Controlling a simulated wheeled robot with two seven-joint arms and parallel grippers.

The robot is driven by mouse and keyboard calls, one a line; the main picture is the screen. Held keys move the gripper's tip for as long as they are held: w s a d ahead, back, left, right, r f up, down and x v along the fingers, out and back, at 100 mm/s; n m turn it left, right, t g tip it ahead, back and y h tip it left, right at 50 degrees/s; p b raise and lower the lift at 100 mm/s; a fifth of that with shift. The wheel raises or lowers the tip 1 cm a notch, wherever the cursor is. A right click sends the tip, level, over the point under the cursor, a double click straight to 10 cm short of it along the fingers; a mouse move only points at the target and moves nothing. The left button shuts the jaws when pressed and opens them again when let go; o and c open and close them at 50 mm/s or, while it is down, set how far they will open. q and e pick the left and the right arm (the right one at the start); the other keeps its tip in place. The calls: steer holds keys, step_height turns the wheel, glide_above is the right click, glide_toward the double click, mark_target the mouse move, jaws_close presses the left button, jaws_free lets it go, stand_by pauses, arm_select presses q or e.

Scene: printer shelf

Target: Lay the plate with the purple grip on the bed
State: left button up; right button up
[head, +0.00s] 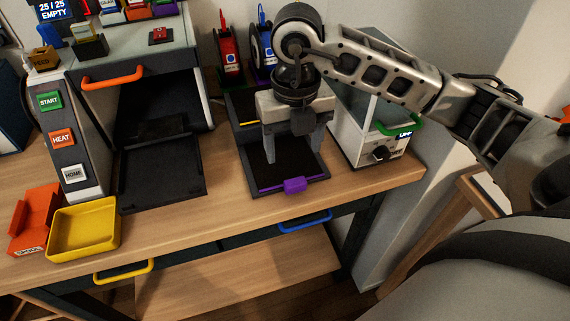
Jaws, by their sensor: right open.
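The plate with the purple grip (258,177) lies flat on the table at the middle right. It is dark, and its purple grip (295,186) points to the front. My right gripper (293,153) is above this plate, its two fingers pointing down and spread apart. It is open with nothing between the fingers. It hides part of the plate, and I cannot tell whether the fingertips touch it. The printer (140,58) stands at the left with its dark front flap (160,178) lowered. Its inside is dark, and I cannot make out the bed clearly. My left gripper is not in view.
Behind the plate lies another dark plate with a yellow grip (249,123), with red and blue spools (228,52) farther back. A white box with a green handle (358,130) stands close on the right. A yellow tray (84,228) and orange holder (36,218) are front left.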

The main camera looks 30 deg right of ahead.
mark_target(294, 177)
step_height(294, 177, down, 8)
steer(key=shift+d+f+p, duration=0.1)
steer(key=shift+f+p, duration=0.1)
steer(key=shift+p, duration=0.4)
steer(key=c, duration=1.1)
